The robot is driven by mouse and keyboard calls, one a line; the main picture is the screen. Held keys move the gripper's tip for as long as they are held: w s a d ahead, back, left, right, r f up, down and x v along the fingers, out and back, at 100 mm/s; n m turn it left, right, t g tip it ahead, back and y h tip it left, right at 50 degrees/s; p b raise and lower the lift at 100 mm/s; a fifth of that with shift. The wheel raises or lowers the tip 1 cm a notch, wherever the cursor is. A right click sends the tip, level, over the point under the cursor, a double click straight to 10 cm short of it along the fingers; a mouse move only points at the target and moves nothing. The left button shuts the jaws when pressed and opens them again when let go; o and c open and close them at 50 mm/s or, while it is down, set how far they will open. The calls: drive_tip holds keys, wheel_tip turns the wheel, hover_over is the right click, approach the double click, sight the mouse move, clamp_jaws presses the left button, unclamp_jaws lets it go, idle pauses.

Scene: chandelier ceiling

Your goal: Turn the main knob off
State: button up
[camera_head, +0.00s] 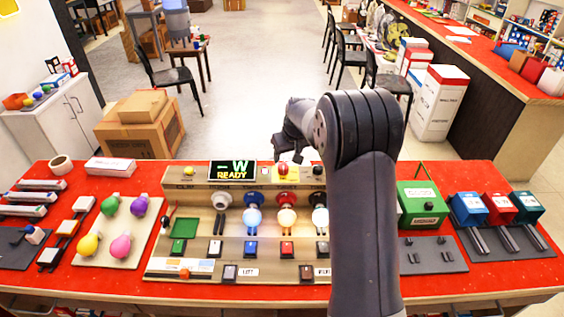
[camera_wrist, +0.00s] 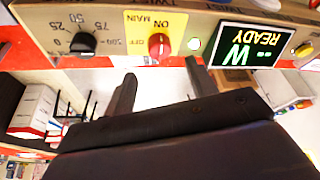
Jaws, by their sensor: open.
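The main knob (camera_wrist: 158,47) is red, on a yellow plate marked MAIN, ON and OFF, seen upside down in the wrist view. Its ridge looks roughly vertical in that picture, in line with ON; OFF is to its left. In the head view the red knob (camera_head: 283,170) sits at the panel's top edge, just below my gripper (camera_head: 291,156).
A display (camera_wrist: 250,50) reading "-- W READY" and a black dial (camera_wrist: 83,43) flank the knob. A green box (camera_head: 423,203) stands to the right on the red table (camera_head: 60,265).

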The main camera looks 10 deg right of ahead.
sight(284, 166)
drive_tip(key=p+x, duration=0.1)
drive_tip(key=x, duration=0.6)
drive_tip(key=shift+w+f+p, duration=0.1)
drive_tip(key=shift+f+p, duration=0.1)
drive_tip(key=shift+p, duration=0.15)
drive_tip(key=shift+c, duration=0.3)
drive_tip(key=c, duration=0.9)
